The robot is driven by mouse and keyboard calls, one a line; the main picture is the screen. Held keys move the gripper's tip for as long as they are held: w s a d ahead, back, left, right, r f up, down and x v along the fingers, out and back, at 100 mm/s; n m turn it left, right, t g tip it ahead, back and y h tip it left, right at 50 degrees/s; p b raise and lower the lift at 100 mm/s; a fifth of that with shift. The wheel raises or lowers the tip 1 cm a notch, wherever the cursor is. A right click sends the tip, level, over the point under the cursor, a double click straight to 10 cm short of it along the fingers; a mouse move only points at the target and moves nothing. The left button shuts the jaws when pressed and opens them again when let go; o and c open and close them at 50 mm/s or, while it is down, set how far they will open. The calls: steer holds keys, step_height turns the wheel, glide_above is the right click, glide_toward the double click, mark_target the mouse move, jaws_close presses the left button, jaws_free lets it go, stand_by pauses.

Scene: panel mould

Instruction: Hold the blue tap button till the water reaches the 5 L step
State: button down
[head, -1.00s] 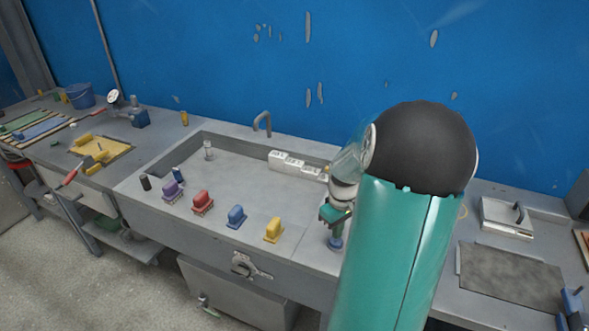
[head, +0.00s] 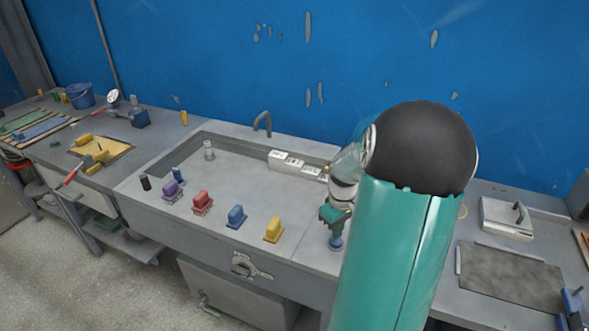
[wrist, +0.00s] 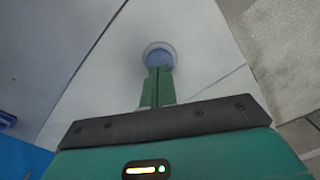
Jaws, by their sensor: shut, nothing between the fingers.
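The blue tap button (head: 336,243) is a round knob on the front ledge of the sink, right of the yellow brush. My gripper (head: 335,229) points down directly over it. In the wrist view the green fingers of my gripper (wrist: 158,72) are shut and empty, and their tips overlap the near part of the blue button (wrist: 160,55). Whether the button is pressed down I cannot tell. White stepped blocks (head: 290,161) stand at the back of the sink basin (head: 240,170); their marks are too small to read. The water level is not clear.
A grey spout (head: 262,122) rises behind the basin. Purple, red (head: 203,202), blue (head: 236,216) and yellow (head: 273,229) brushes line the front ledge left of my gripper. My arm hides the basin's right end. A grey mat (head: 510,275) lies on the right.

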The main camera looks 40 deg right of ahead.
steer(key=shift+f, duration=0.1)
steer(key=shift+f, duration=0.35)
steer(key=shift+f, duration=0.35)
steer(key=shift+f, duration=0.25)
stand_by(7.0)
